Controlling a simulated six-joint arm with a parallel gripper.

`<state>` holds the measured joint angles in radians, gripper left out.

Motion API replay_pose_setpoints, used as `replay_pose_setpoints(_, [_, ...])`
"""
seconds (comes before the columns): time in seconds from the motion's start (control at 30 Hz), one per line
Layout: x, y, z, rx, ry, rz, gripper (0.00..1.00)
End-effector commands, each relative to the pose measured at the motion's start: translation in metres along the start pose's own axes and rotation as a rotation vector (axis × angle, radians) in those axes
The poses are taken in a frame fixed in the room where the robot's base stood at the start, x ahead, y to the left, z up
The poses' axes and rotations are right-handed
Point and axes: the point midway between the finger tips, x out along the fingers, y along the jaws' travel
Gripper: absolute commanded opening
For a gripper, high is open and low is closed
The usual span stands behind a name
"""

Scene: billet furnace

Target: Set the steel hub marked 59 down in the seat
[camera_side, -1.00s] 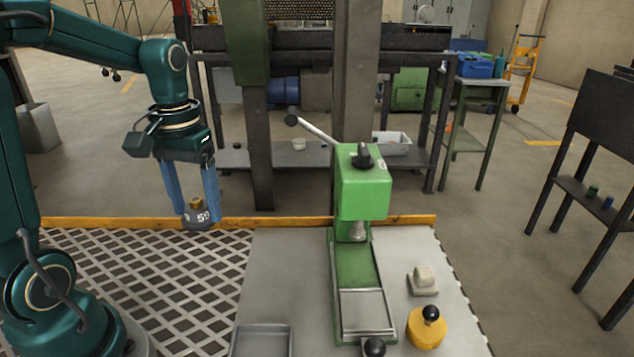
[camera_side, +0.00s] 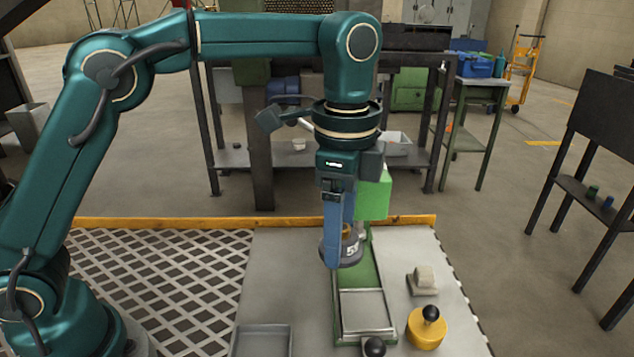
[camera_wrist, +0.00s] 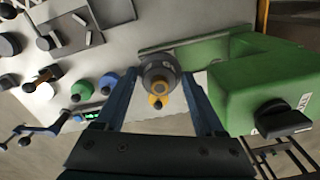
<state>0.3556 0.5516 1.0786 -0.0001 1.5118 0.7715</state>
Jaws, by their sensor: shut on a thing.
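The steel hub (camera_side: 352,249), a grey ring-shaped piece with a brass-coloured centre, hangs between the blue fingers of my gripper (camera_side: 342,252). Part of its mark shows in the side view. In the wrist view the hub (camera_wrist: 158,70) sits between both fingertips, its brass part toward the camera. My gripper is shut on it. The hub is in front of the green press (camera_side: 373,200), over its green bed (camera_side: 372,270); the height above the bed is hard to tell. I cannot make out a seat; my gripper and the hub cover part of the bed.
A bright plate (camera_side: 363,304) lies on the front of the bed, with a black knob (camera_side: 374,346) before it. A yellow piece with a black knob (camera_side: 426,330) and a small grey block (camera_side: 422,280) stand right. A grey tray (camera_side: 262,340) lies front left. The press head is close to my gripper.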

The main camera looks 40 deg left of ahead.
Motion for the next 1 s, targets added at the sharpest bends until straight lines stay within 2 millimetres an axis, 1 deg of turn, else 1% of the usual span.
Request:
replay_pose_setpoints(0.03, [0.002, 0.000, -0.009, -0.005, 0.001, 0.000, 0.00])
replay_pose_setpoints(0.2, [0.004, -0.002, -0.028, -0.047, 0.002, -0.001, 0.00])
replay_pose_setpoints(0.4, [0.004, -0.002, -0.038, -0.074, 0.002, -0.001, 0.00])
replay_pose_setpoints(0.57, [0.008, -0.002, -0.040, -0.082, 0.000, 0.001, 0.00])
replay_pose_setpoints(0.67, [0.016, -0.002, -0.041, -0.083, -0.001, 0.002, 0.00])
replay_pose_setpoints(0.77, [0.027, -0.002, -0.040, -0.083, -0.002, 0.002, 0.00])
replay_pose_setpoints(0.9, [0.047, -0.002, -0.040, -0.083, -0.003, 0.003, 0.00])
replay_pose_setpoints(1.0, [0.056, -0.002, -0.040, -0.083, -0.001, 0.001, 0.00])
